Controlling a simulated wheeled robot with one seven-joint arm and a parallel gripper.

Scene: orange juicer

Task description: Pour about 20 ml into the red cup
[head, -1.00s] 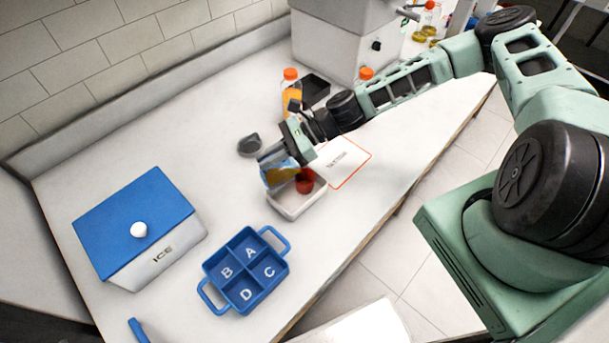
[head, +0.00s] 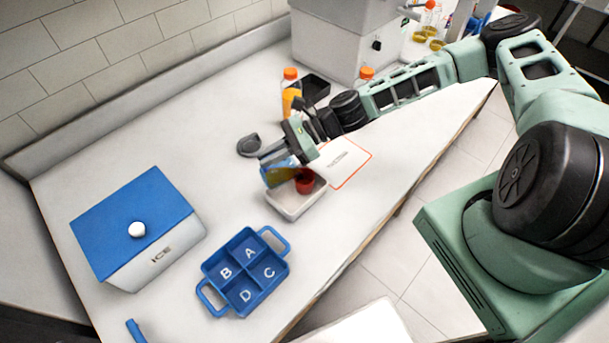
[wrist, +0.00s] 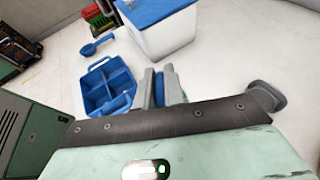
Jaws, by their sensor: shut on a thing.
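The red cup (head: 305,182) stands in a white tray (head: 289,213) on the counter. My gripper (head: 275,161) is shut on a clear, blue-tinted container (head: 270,177) with orange-yellow liquid in it. The container is tilted at the left of the cup, with its liquid toward the cup side. I cannot tell whether any liquid is flowing or how much is in the cup. In the wrist view my gripper (wrist: 169,88) shows its fingers around something blue, and the cup is hidden there.
A blue caddy (head: 245,270) marked A to D and a blue-lidded ICE box (head: 155,245) stand in front and left. A dark grey lid (head: 249,145) lies behind the gripper. Orange-capped bottles (head: 290,95) stand at the back. A red-bordered card (head: 341,160) lies right of the tray.

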